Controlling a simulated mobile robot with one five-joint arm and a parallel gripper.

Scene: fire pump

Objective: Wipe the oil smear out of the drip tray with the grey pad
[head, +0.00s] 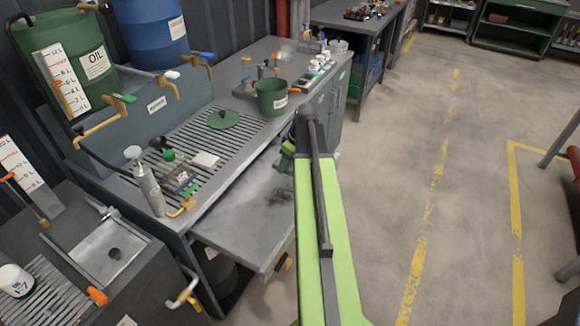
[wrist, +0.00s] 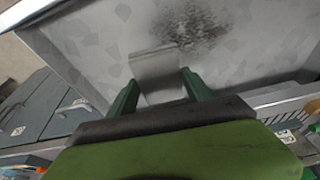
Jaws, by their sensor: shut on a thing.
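The drip tray (head: 222,228) is a pale grey sheet-metal tray pulled out below the slatted grate; its floor also fills much of the wrist view (wrist: 90,45). A dark, speckled oil smear (head: 279,196) lies on the tray floor and shows at the top of the wrist view (wrist: 192,24). My gripper (wrist: 160,90) is shut on the grey pad (wrist: 156,66), a flat piece projecting from between its green fingers. The pad is just beside the smear; I cannot tell whether it touches the floor. In the head view my arm hides the pad and most of my gripper.
Above the tray, the grate (head: 184,140) carries a green lid (head: 222,120), a whitish block (head: 205,160) and a grey bottle (head: 149,186). A green pot (head: 272,98) stands on the bench. Brass taps stick out at left. The floor at right is open.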

